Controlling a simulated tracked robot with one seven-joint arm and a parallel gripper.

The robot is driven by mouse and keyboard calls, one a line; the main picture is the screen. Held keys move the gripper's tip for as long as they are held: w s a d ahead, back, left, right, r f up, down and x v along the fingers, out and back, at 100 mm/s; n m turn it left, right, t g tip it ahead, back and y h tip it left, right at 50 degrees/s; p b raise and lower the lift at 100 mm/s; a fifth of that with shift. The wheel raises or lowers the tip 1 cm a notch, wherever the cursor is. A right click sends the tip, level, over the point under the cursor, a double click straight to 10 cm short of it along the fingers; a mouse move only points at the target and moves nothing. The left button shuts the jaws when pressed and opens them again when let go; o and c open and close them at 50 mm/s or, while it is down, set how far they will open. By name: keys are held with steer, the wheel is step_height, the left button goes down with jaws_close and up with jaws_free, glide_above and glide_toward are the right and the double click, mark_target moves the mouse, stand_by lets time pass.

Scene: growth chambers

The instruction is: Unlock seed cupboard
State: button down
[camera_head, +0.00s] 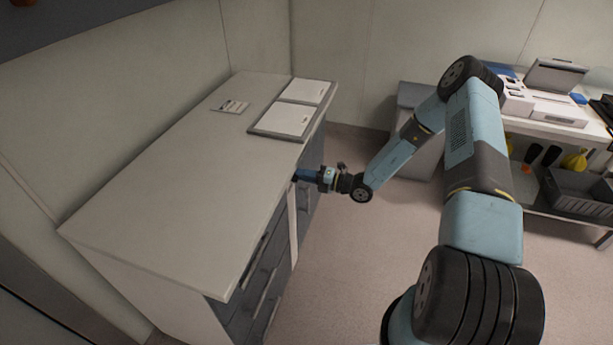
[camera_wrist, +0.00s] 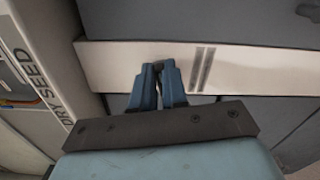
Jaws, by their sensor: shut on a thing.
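The cupboard is the long cabinet with a pale top (camera_head: 160,185) and grey fronts with bar handles (camera_head: 262,300). My gripper (camera_head: 300,176) reaches its front just below the top's edge. In the wrist view, the blue fingers of my gripper (camera_wrist: 158,78) are closed together on a small dark piece (camera_wrist: 158,66) against a pale strip (camera_wrist: 115,66) between grey panels. Most of the piece is hidden by the fingers, so I cannot tell its full shape or whether it is a key. A "DRY SEED" label (camera_wrist: 52,88) is on a pale surface at left.
Two white panels in a grey frame (camera_head: 290,120) and a small card (camera_head: 233,106) lie on the cabinet top. A bench with boxes (camera_head: 545,105) and a lower shelf stands at right. Floor (camera_head: 345,270) is open before the cabinet.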

steer(key=shift+f+m, duration=0.2)
steer(key=shift+m, duration=0.9)
steer(key=c, duration=1.1)
jaws_free()
steer(key=shift+c, duration=0.2)
steer(key=v, duration=1.3)
steer(key=shift+d, duration=0.4)
